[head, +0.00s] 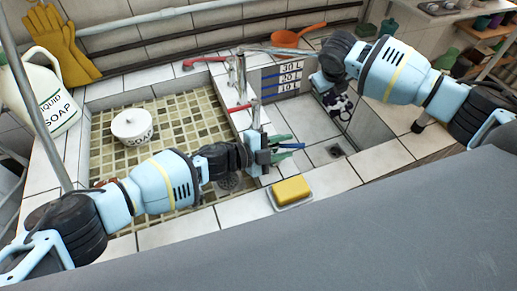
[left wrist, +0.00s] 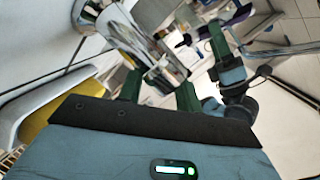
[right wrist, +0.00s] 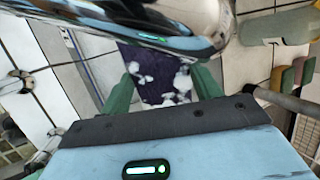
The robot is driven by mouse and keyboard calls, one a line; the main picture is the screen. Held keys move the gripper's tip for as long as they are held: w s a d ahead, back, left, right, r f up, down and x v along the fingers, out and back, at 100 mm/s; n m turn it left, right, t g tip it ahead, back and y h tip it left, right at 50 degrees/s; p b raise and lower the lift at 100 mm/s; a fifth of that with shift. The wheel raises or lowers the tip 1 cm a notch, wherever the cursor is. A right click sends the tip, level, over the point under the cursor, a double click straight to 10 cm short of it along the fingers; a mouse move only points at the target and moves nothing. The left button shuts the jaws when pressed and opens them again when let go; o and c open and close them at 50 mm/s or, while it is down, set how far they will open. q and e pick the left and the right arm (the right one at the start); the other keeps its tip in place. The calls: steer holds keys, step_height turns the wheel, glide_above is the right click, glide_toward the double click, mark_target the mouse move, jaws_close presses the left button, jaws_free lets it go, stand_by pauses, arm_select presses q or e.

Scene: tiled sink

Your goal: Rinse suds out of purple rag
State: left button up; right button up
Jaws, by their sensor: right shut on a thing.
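The purple rag (head: 340,104) hangs below my right gripper (head: 329,88) over the right basin, near its far wall. The right wrist view shows its dark purple cloth with white suds (right wrist: 150,72). My right gripper is shut on the rag, with green fingers on either side of it. The chrome faucet (head: 300,50) reaches right from between the basins, and chrome crosses the top of the right wrist view (right wrist: 130,28). I see no running water. My left gripper (head: 290,147) is over the near-left part of the right basin, its green fingers apart and empty.
A yellow sponge (head: 291,189) sits in a dish on the front ledge. A soap jug (head: 42,90) and yellow gloves (head: 62,45) are at left. An orange pan (head: 295,36) lies behind. The right basin's floor looks clear around its drain (head: 336,150).

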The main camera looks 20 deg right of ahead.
arm_select(q)
steer(key=v, duration=1)
steer(key=shift+a, duration=0.4)
steer(key=shift+w, duration=0.15)
steer(key=shift+d+r, duration=0.1)
steer(key=shift+c, duration=1.4)
steer(key=shift+d+r, duration=0.2)
steer(key=shift+c, duration=1.1)
steer(key=d+r+n+t+y, duration=0.1)
steer(key=d+r+n+t, duration=0.1)
steer(key=n, duration=0.1)
steer(key=d+r+n+t+y, duration=0.1)
steer(key=d+r+n+t, duration=0.1)
steer(key=d+n, duration=0.1)
steer(key=shift+w+d+r, duration=0.15)
steer(key=shift+d+r, duration=0.05)
steer(key=shift+d, duration=0.05)
jaws_close()
steer(key=s+n+g+y, duration=0.1)
steer(key=s+n+y, duration=0.1)
steer(key=s+y, duration=0.4)
steer(key=shift+s+a+r+n+g+y, duration=0.2)
steer(key=shift+s+r+n+g+y, duration=0.15)
steer(key=shift+s, duration=1.5)
